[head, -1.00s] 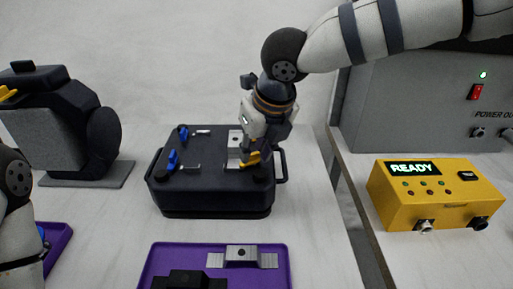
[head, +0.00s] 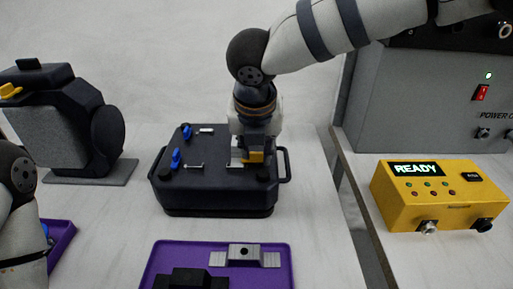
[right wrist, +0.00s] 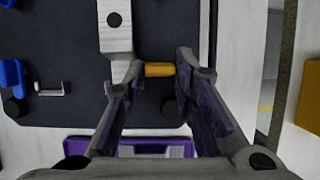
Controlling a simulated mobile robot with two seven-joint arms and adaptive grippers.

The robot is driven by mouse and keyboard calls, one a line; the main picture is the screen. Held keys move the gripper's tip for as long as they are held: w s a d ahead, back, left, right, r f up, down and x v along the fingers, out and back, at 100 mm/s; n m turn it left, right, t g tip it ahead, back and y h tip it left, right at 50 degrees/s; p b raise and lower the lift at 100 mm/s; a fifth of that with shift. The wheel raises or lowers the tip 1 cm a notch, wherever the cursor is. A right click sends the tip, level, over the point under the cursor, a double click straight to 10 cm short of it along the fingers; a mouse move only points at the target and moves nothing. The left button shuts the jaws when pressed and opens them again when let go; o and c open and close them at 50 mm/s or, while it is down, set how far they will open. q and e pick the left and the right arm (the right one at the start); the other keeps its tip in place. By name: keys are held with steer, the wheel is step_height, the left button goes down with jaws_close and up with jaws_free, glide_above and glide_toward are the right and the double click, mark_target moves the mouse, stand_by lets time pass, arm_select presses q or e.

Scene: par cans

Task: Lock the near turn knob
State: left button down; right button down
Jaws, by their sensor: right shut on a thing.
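The near turn knob is a yellow lever (head: 255,156) at the near right of the dark case (head: 215,198), beside a pale metal plate (head: 236,152). In the right wrist view the yellow lever (right wrist: 159,69) lies crosswise between the fingertips, by the metal plate's end (right wrist: 116,35). My right gripper (head: 253,152) points down over the case and is shut on the yellow lever. Its fingers (right wrist: 158,85) stand either side of the lever. My left arm shows at the left edge; its gripper is out of view.
Two blue knobs (head: 175,159) and small metal latches sit on the case's left side. A purple tray (head: 150,262) with a metal block (head: 244,255) lies in front. A grey and black unit (head: 65,130) stands left. A yellow READY box (head: 437,197) is at right.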

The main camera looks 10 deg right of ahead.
stand_by(0.3)
steer(key=c, duration=1.3)
jaws_free()
steer(key=v, duration=1.2)
